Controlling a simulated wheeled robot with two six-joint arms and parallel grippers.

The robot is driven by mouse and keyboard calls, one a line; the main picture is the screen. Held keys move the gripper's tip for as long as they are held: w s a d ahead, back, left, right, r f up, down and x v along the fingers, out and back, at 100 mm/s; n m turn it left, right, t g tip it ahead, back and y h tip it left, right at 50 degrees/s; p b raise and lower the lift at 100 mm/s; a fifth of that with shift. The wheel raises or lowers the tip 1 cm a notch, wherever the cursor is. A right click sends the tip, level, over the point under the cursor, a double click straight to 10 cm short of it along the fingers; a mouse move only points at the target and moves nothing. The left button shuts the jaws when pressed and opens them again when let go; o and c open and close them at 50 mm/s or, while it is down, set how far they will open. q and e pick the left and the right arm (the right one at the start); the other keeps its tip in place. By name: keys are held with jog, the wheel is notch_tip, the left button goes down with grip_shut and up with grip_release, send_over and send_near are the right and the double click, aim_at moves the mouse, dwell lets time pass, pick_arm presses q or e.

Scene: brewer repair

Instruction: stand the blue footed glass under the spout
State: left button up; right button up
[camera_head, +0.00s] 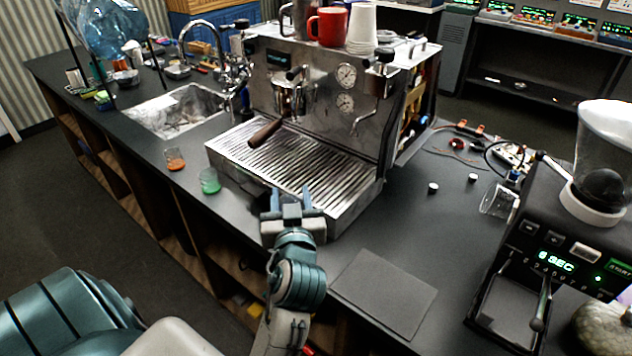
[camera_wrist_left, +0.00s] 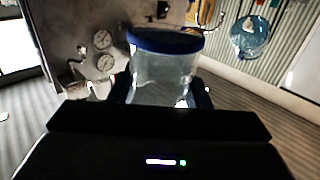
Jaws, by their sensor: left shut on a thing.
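The blue footed glass (camera_wrist_left: 165,75) fills the middle of the left wrist view, clear-walled with a dark blue disc at its upper end in the picture. My left gripper (camera_head: 291,205) is shut on it; in the head view the gripper is at the front edge of the espresso machine's drip tray (camera_head: 300,160). I cannot make out the glass in the head view. The espresso machine (camera_head: 325,100) has its brewing head (camera_head: 290,88) above the tray, with a brown-handled portafilter (camera_head: 266,132). Which outlet is the spout is unclear. My right gripper is out of view.
A small glass with green contents (camera_head: 209,181) and one with orange (camera_head: 174,160) stand left of the tray. A grey mat (camera_head: 384,293) lies right of my left arm. A grinder (camera_head: 560,235) stands at far right. The counter between tray and grinder is mostly clear.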

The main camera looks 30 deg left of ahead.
pick_arm(q)
jog(key=w+a+p, duration=0.1)
jog(key=w, duration=0.3)
jog(key=w+a+p, duration=0.1)
jog(key=w+p, duration=0.1)
jog(key=w, duration=0.2)
jog(key=w+a+f+p, duration=0.1)
jog(key=w, duration=0.3)
jog(key=shift+w+a, duration=0.2)
jog(key=shift+w, duration=0.1)
jog(key=shift+w+a+r+p, duration=0.1)
jog(key=shift+w+a+p, duration=0.1)
jog(key=shift+w+p, duration=0.4)
notch_tip(320, 180, down, 4)
jog(key=shift+r+p, duration=0.2)
jog(key=shift+p, duration=0.1)
jog(key=shift+s, duration=0.1)
jog(key=o, duration=1.1)
jog(key=shift+d, duration=0.1)
